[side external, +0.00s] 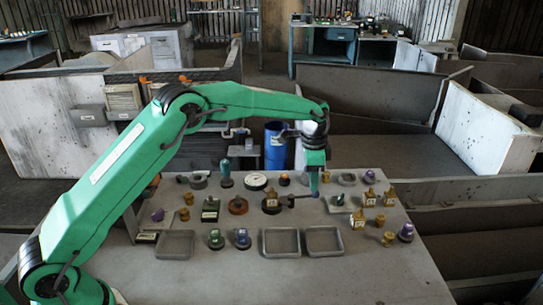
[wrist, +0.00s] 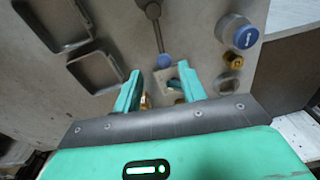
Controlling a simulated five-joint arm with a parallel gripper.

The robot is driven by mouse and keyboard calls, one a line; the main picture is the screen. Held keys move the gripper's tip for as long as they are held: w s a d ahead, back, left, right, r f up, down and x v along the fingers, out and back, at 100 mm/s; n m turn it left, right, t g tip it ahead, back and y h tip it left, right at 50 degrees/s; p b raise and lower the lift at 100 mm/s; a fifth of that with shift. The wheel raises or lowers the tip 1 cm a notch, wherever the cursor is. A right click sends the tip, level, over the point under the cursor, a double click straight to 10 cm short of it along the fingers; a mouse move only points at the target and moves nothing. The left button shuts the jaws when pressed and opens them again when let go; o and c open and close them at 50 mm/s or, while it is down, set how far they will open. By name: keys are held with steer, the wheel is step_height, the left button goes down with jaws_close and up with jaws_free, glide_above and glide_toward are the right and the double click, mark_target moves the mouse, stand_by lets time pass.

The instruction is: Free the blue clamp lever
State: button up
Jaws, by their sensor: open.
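The clamp lever shows in the wrist view as a dark rod (wrist: 158,37) running from a round dark hub to a blue ball knob (wrist: 164,61). In the side view the lever's blue end (side external: 315,195) is just below my gripper (side external: 315,183), with its dark arm reaching left. My gripper also shows in the wrist view (wrist: 160,74), with its two green fingers apart. The blue knob appears between and slightly beyond the fingertips. I cannot tell whether a finger touches it. The part under the lever's hub is hard to make out.
Empty grey trays (side external: 281,242) lie along the table's front. Several yellow-brown fittings (side external: 358,219) stand to the right of the lever. A blue-topped knob (wrist: 244,37) and a square plate (wrist: 172,81) are close to my fingers. A white dial (side external: 256,180) lies behind.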

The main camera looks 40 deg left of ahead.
mark_target(311, 196)
steer(key=shift+w+a+f, duration=0.1)
steer(key=shift+f, duration=1.4)
steer(key=shift+w+a+f, duration=0.1)
steer(key=shift+f, duration=1.35)
jaws_close()
